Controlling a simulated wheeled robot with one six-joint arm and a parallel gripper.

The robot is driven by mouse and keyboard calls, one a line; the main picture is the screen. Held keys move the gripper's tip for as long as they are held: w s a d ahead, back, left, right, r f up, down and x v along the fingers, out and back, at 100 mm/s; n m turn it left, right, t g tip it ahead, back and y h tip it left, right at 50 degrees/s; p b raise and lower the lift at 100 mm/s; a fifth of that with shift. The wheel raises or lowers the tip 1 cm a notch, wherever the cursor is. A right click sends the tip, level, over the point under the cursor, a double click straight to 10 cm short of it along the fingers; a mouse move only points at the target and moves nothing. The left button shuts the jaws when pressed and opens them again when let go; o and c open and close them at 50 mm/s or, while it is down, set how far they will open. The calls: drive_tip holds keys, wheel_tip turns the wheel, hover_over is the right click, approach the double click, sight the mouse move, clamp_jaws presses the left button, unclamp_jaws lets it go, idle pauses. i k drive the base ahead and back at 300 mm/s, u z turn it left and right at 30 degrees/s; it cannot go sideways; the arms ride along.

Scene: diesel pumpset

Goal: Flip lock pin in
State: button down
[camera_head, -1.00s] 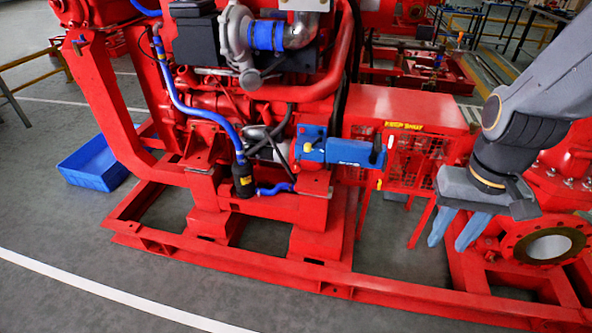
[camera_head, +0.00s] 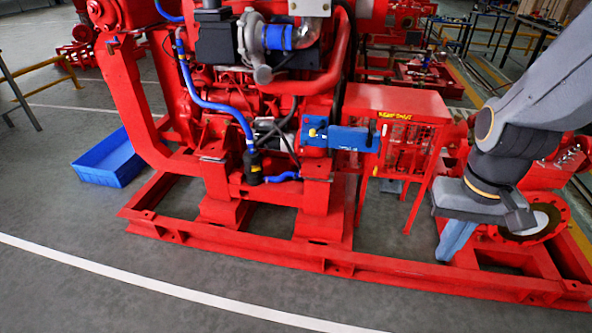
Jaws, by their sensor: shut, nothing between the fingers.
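A blue unit (camera_head: 345,139) is mounted on the front of the red engine, near the middle of the view. A small yellow part (camera_head: 313,132) shows at its left end and a dark end piece (camera_head: 372,139) at its right. The lock pin itself is too small to tell for certain. My gripper (camera_head: 450,250) is at the right, pointing down, with its light blue fingers together and empty. It is well to the right of the blue unit and lower in the picture, in front of the red pump end.
A red mesh guard (camera_head: 402,140) stands between the blue unit and my arm. The red base rail (camera_head: 340,265) runs along the front. A round pump flange (camera_head: 535,222) is beside my gripper. A blue bin (camera_head: 108,160) lies at the left. The front floor is clear.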

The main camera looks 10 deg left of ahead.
sight(302, 150)
drive_tip(key=z, duration=0.3)
drive_tip(key=i, duration=1)
drive_tip(key=u, duration=0.45)
